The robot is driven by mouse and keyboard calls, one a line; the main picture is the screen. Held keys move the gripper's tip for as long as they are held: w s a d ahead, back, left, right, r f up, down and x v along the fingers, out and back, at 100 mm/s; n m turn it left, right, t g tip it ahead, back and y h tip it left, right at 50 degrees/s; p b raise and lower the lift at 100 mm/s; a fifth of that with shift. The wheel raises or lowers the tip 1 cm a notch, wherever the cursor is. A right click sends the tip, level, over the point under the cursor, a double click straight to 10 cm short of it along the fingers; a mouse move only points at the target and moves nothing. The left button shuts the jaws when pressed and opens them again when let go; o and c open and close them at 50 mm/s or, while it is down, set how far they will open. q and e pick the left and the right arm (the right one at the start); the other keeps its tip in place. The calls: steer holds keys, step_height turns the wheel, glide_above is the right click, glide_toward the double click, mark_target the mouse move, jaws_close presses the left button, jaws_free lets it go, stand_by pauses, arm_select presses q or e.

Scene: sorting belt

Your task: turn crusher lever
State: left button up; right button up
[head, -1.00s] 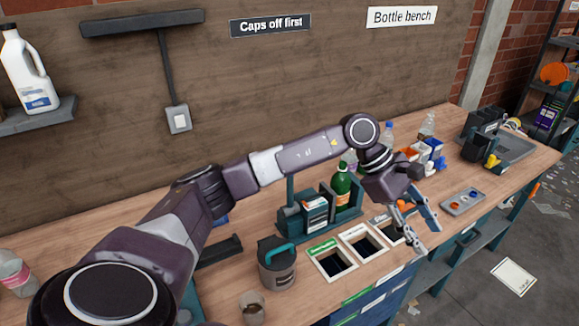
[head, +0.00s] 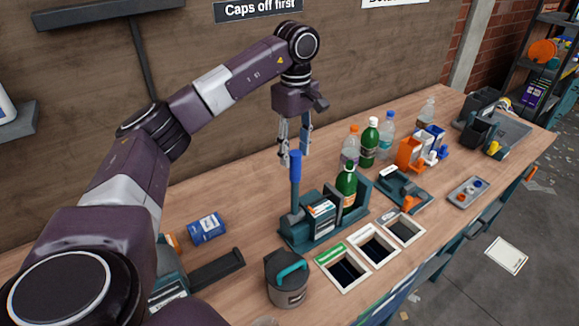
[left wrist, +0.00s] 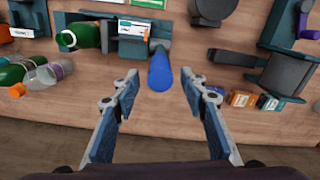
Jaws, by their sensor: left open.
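The crusher (head: 290,236) stands on the bench, a dark teal frame with a labelled box on its front. Its lever (head: 295,172) stands upright with a blue grip, which also shows in the left wrist view (left wrist: 160,72). A green bottle (head: 346,188) is in the crusher, right of the lever. My left gripper (head: 294,158) points down at the top of the lever, open and empty. In the left wrist view its fingertips (left wrist: 159,84) lie on either side of the blue grip, with gaps on both sides. My right gripper is not in view.
Several bottles (head: 369,143) stand behind the crusher. Framed openings (head: 345,284) line the bench front. A grey canister (head: 287,290) with a teal handle stands front left, and a blue can (head: 207,228) lies further left. A grey tray (head: 467,192) is at right.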

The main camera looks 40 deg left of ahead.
mark_target(295, 172)
arm_select(q)
steer(key=f, duration=0.1)
steer(key=f+p, duration=0.1)
steer(key=f, duration=0.2)
steer(key=shift+s+d, duration=0.15)
steer(key=shift+d, duration=0.1)
steer(key=shift+a+f+p, duration=0.2)
steer(key=shift+f+p, duration=0.4)
steer(key=shift+f, duration=0.9)
jaws_close()
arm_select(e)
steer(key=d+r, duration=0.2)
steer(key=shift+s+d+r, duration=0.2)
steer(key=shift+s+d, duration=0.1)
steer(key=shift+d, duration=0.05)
